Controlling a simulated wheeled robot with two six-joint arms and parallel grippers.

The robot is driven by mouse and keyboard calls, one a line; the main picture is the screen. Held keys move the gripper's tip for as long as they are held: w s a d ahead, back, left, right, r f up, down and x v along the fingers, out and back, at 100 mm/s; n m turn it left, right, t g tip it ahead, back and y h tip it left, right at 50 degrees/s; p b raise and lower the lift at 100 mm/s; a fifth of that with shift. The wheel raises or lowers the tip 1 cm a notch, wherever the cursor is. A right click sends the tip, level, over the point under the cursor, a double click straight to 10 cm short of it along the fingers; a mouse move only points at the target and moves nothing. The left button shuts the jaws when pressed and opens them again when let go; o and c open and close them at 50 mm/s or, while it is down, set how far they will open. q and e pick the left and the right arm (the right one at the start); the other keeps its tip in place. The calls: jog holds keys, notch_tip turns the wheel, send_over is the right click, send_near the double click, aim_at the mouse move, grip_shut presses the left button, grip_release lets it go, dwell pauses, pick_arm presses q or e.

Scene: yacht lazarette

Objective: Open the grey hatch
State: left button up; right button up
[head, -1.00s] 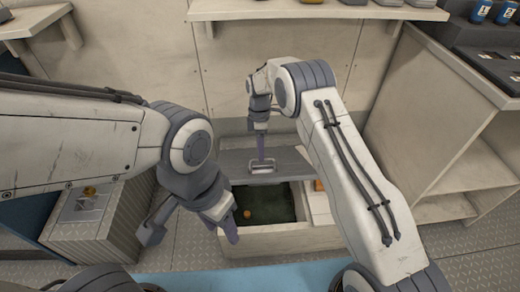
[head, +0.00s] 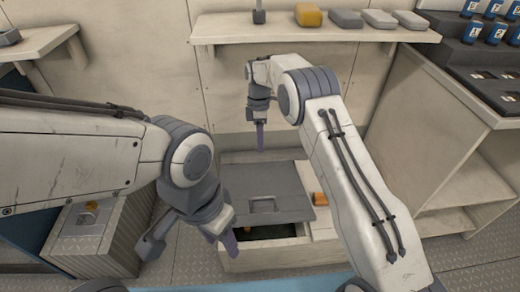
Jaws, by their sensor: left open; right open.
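The grey hatch (head: 285,182) is a flat panel with a recessed handle (head: 262,205) near its front edge. It lies at a low angle over the pale box (head: 265,260). A dark gap of the opening (head: 275,231) shows below its front edge. My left gripper (head: 226,240) is open at the front left corner of the box, by the gap; I cannot tell whether it touches the hatch. My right gripper (head: 260,146) is open and empty, above the rear of the hatch and away from the handle. My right arm crosses in front of the box's right side.
An orange object (head: 320,198) sits right of the hatch. A wall shelf (head: 300,34) holds an orange block and several grey ones. A ribbed crate (head: 85,235) stands at left. A shelf unit (head: 430,120) stands at right, with blue cups on its top.

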jog(key=shift+r, duration=0.35)
